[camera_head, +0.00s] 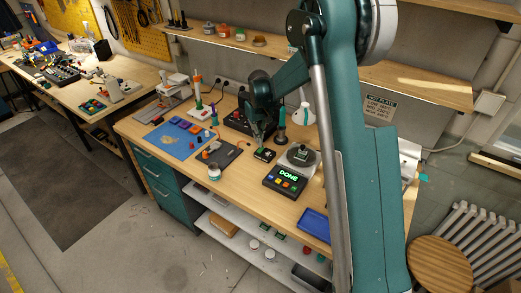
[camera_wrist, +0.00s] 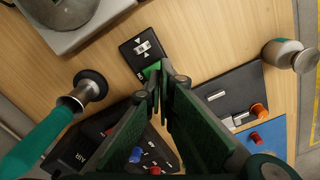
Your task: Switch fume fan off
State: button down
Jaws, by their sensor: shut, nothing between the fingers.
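A small black switch box (camera_head: 265,155) stands on the wooden bench below my gripper (camera_head: 259,144). In the wrist view the switch box (camera_wrist: 140,46) shows a pale piece between two arrow marks and a green part at its end by my fingertips. I cannot read a fan label on it. My gripper (camera_wrist: 164,84) is shut and empty, its fingertips at the green end of the box. The fingers partly hide that end, and I cannot tell whether they touch it.
A black panel (camera_head: 285,182) reading "DONE" with coloured buttons stands to the right, with a hot plate (camera_head: 299,158) behind it. A teal-handled tool (camera_wrist: 40,140), a black box with knobs (camera_wrist: 158,158) and a dark board (camera_wrist: 230,95) stand close around my fingers.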

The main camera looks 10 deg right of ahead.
aim_at(260, 152)
jog(key=shift+r, duration=1.05)
jog(key=s+d+r+m+t+b, duration=0.1)
jog(key=s+r+t+b, duration=0.1)
jog(key=s+r, duration=0.85)
jog(key=s+d+r+t+b, duration=0.1)
jog(key=s+r+t+b, duration=0.1)
jog(key=s+r, duration=0.8)
jog(key=s+f+m+t+b, duration=0.1)
jog(key=s+f, duration=0.3)
jog(key=s, duration=0.9)
jog(key=s+d+f+m+t+b, duration=0.1)
jog(key=s+f+t+b, duration=0.1)
jog(key=s, duration=1.2)
notch_tip(260, 152, down, 2)
jog(key=shift+s+d+f+b, duration=0.1)
jog(key=shift+s+d+b, duration=0.1)
jog(key=shift+b, duration=0.6)
